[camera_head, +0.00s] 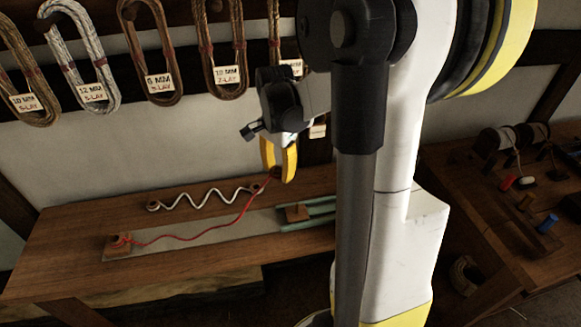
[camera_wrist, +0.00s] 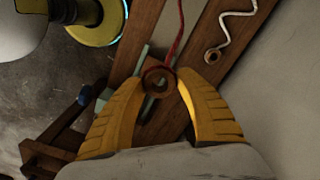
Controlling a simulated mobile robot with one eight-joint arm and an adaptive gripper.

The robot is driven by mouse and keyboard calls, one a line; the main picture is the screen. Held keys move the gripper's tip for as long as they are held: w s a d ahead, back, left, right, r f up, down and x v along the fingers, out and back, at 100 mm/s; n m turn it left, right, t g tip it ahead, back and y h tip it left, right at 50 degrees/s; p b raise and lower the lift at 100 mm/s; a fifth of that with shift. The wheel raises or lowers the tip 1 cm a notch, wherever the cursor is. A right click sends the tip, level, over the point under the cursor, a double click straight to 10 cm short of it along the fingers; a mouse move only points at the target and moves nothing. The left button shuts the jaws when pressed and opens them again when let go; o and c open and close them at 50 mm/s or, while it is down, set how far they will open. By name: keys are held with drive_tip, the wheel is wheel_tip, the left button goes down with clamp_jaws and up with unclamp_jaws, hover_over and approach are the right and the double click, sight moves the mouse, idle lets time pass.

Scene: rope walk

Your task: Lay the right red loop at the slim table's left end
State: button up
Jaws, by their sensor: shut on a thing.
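My gripper (camera_head: 278,172) has yellow fingers, closed on the right red loop (camera_wrist: 157,82), a dull red-brown ring between the fingertips in the wrist view. I hold it above the right part of a long wooden table (camera_head: 75,220). The thin red rope (camera_head: 205,233) runs from it down and left to a wooden block (camera_head: 117,252) at the table's left end. The rope's other end sits on that block, its exact shape too small to tell. In the wrist view the red rope (camera_wrist: 180,30) leads up from the loop.
A white zigzag rope (camera_head: 205,196) lies behind the red one. A second wooden block (camera_head: 297,213) and green rods (camera_head: 318,207) lie at right on a pale strip (camera_head: 195,235). Coiled ropes hang on the wall behind. Another bench (camera_head: 470,190) with spools stands at right.

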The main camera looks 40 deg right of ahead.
drive_tip(key=w+a, duration=0.3)
drive_tip(key=a, duration=0.2)
drive_tip(key=w+a, duration=0.3)
drive_tip(key=a, duration=0.2)
drive_tip(key=w+a, duration=0.3)
drive_tip(key=a, duration=0.3)
drive_tip(key=w+a, duration=0.3)
drive_tip(key=a, duration=0.3)
drive_tip(key=w+a, duration=0.4)
drive_tip(key=a, duration=0.3)
drive_tip(key=w+a, duration=0.3)
drive_tip(key=a, duration=0.4)
drive_tip(key=shift+w, duration=0.4)
drive_tip(key=w+a+p, duration=0.2)
drive_tip(key=w+a, duration=0.1)
drive_tip(key=a, duration=0.3)
drive_tip(key=w+a+p, duration=0.2)
drive_tip(key=w+a, duration=0.2)
drive_tip(key=a, duration=0.3)
drive_tip(key=w+a+p, duration=0.2)
drive_tip(key=w+a, duration=0.2)
drive_tip(key=a, duration=0.2)
drive_tip(key=shift+a, duration=0.35)
drive_tip(key=shift+f, duration=0.1)
